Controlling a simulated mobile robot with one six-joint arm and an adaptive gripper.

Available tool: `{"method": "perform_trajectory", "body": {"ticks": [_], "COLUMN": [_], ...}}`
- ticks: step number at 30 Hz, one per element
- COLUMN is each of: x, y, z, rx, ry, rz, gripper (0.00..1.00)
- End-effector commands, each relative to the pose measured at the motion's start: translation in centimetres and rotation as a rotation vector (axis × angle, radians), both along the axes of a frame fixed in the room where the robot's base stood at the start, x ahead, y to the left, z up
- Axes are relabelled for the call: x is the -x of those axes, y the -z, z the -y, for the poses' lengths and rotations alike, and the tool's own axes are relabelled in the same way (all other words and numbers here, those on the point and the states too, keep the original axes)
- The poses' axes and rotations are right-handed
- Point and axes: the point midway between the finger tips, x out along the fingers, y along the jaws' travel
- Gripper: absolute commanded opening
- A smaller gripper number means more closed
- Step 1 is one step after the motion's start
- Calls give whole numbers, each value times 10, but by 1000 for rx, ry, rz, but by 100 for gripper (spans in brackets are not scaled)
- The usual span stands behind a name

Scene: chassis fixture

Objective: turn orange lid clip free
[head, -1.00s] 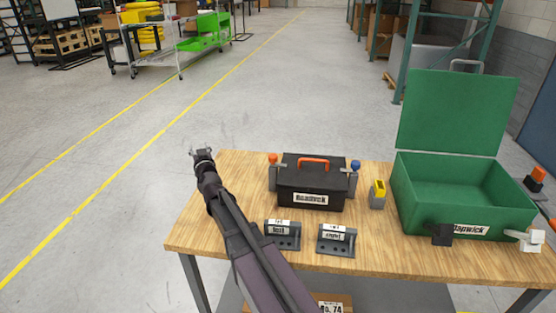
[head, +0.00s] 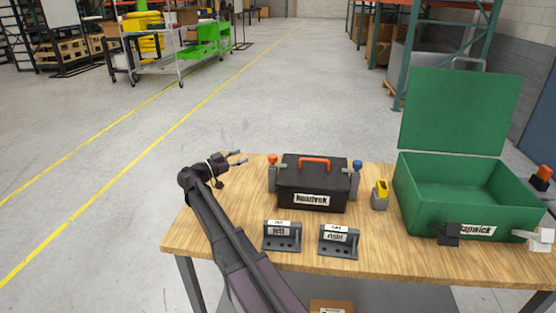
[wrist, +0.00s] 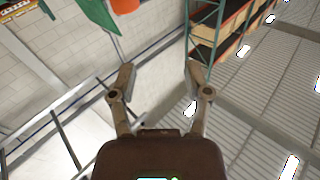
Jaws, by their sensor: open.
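A black box (head: 312,186) with an orange handle (head: 314,161) on its lid stands on the wooden table. An orange-topped clip (head: 272,160) is on its left side and a blue-topped clip (head: 357,166) on its right side. My gripper (head: 238,157) is open and empty, left of the orange clip and apart from it, with its fingers pointing right. The wrist view shows both open fingers (wrist: 160,68) with nothing between them. A blurred orange thing (wrist: 125,5) is cut off at that view's top edge; I cannot tell what it is.
Two grey holders with label plates, a left one (head: 282,239) and a right one (head: 339,243), stand in front of the box. A yellow-and-grey block (head: 381,195) is right of it. An open green case (head: 440,213) fills the table's right side.

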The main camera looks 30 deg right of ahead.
Motion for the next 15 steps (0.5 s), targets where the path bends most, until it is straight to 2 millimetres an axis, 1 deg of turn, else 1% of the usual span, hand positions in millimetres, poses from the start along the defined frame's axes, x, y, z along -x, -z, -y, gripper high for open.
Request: {"method": "perform_trajectory", "body": {"ticks": [1,6,15], "x": [2,14,20], "y": [7,20,23], "z": [-1,-2,-3], "rx": [-20,-68,-84], "ry": [45,156,193], "rz": [-20,-74,-94], "gripper": [63,63,63]}}
